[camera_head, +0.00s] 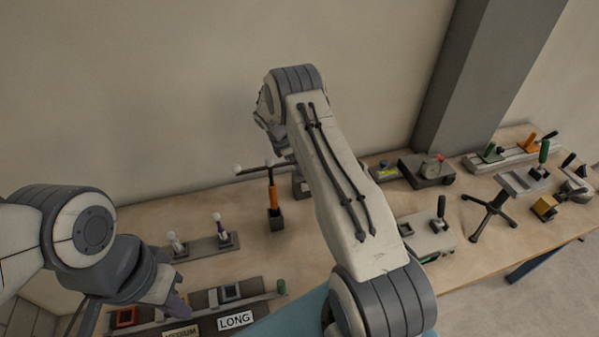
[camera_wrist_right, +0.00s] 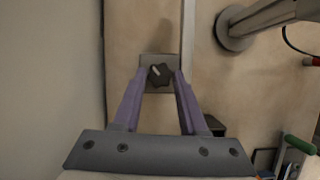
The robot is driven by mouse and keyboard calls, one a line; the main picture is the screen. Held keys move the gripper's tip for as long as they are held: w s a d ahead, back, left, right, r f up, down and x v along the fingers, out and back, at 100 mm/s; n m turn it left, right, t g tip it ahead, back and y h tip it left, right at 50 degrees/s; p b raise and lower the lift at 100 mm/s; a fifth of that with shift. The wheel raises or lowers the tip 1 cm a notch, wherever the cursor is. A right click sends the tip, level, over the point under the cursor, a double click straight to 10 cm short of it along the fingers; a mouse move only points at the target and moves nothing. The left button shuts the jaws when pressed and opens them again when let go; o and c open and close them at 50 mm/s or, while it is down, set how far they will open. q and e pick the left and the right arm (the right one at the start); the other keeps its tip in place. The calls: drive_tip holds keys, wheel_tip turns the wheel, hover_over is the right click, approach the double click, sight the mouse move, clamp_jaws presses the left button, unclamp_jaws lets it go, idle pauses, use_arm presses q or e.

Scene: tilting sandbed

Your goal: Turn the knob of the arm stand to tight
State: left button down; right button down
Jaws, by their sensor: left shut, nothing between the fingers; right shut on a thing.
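In the right wrist view the dark lobed knob (camera_wrist_right: 160,75) of the arm stand sits in front of a small grey block (camera_wrist_right: 146,62). A pale mark runs across the knob. My right gripper (camera_wrist_right: 160,80) has its two purple fingers shut on the knob, one on each side. In the head view my right forearm hides the knob and the right fingers. A dark rod with a white ball end (camera_head: 238,170) shows left of that forearm. My left gripper (camera_head: 180,304) is shut and empty at the lower left, above the front of the bench.
An orange-handled tool (camera_head: 273,196) stands in a dark holder. A rack with two white-topped pieces (camera_head: 220,240) and a tray labelled LONG (camera_head: 236,320) lie nearer. Several fixtures, including a grey block with a black lever (camera_head: 428,236), occupy the right side. The wall is close behind.

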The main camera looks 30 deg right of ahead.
drive_tip(key=m+b, duration=0.1)
drive_tip(key=m, duration=0.1)
drive_tip(key=m+g+b, duration=0.1)
drive_tip(key=m+y+b, duration=0.1)
drive_tip(key=m+b, duration=0.1)
drive_tip(key=shift+w+d+f+m+g, duration=0.2)
drive_tip(key=shift+w+m+g, duration=0.1)
drive_tip(key=shift+g, duration=0.1)
drive_tip(key=shift+r+m+g+y+b, duration=0.1)
drive_tip(key=shift+m+g+y+b, duration=0.3)
drive_tip(key=shift+m+b, duration=0.55)
drive_tip(key=shift+d+r+m+y, duration=0.15)
drive_tip(key=shift+m+y, duration=0.25)
drive_tip(key=shift+m, duration=0.95)
drive_tip(key=shift+c, duration=2.3)
unclamp_jaws()
